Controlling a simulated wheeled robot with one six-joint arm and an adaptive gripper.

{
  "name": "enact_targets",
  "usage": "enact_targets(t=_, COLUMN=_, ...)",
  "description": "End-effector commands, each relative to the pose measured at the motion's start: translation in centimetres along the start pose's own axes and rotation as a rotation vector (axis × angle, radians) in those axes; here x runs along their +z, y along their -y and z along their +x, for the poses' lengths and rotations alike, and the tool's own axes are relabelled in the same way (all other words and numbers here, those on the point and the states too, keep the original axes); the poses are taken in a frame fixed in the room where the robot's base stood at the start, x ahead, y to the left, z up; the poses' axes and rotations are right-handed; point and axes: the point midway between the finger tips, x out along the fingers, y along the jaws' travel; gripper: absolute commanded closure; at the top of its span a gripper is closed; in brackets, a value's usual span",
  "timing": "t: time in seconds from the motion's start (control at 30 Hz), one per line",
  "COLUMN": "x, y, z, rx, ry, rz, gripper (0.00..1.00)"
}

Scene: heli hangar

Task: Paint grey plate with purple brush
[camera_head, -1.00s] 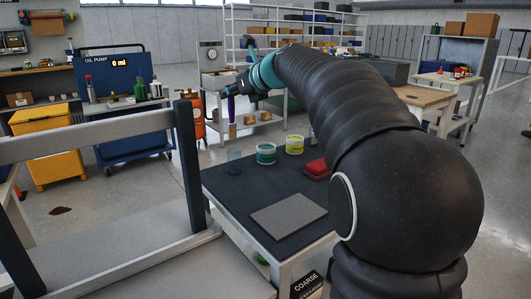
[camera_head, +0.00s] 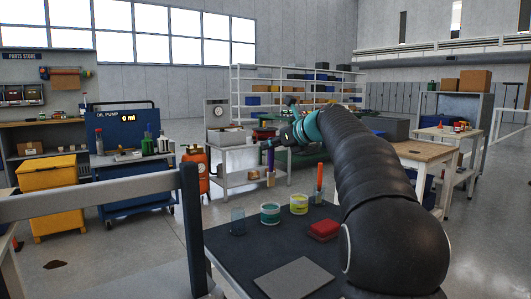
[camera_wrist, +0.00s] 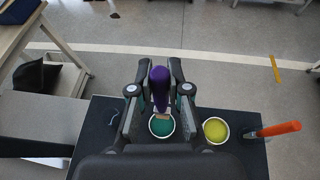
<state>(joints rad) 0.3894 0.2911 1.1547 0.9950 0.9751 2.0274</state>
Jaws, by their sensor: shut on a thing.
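My gripper (camera_head: 268,143) is shut on the purple brush (camera_head: 270,160), which hangs upright with its tan bristles down. In the wrist view the purple handle (camera_wrist: 160,82) stands between the fingers, and the bristles overlap the teal paint pot (camera_wrist: 162,125). In the head view the brush is well above and beyond that pot (camera_head: 270,213). The grey plate (camera_head: 293,279) lies flat on the dark table (camera_head: 255,252), near its front edge, with a plain grey top. It is not visible in the wrist view.
A grey railing (camera_head: 90,206) runs along the left. A yellow bin (camera_head: 53,197) and blue cart (camera_head: 133,186) stand farther off.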

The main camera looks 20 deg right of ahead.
Motion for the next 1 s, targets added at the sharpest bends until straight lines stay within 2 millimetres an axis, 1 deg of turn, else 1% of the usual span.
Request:
enact_targets(t=0.17, x=-0.5, y=-0.3, z=0.1, rx=0.014, ry=-0.006, rz=-0.007, gripper=1.0)
enact_targets(t=0.33, x=-1.4, y=-0.3, z=0.5, rx=0.013, ry=-0.006, rz=-0.005, gripper=1.0)
enact_targets(t=0.5, x=-3.2, y=-0.3, z=1.3, rx=0.013, ry=-0.005, rz=-0.007, gripper=1.0)
enact_targets(t=0.73, x=-4.9, y=-0.3, z=2.0, rx=0.012, ry=-0.005, rz=-0.007, gripper=1.0)
enact_targets(t=0.9, x=-5.7, y=-0.3, z=2.3, rx=0.012, ry=-0.005, rz=-0.007, gripper=1.0)
enact_targets(t=1.0, x=-5.8, y=-0.3, z=2.3, rx=0.012, ry=-0.005, rz=-0.007, gripper=1.0)
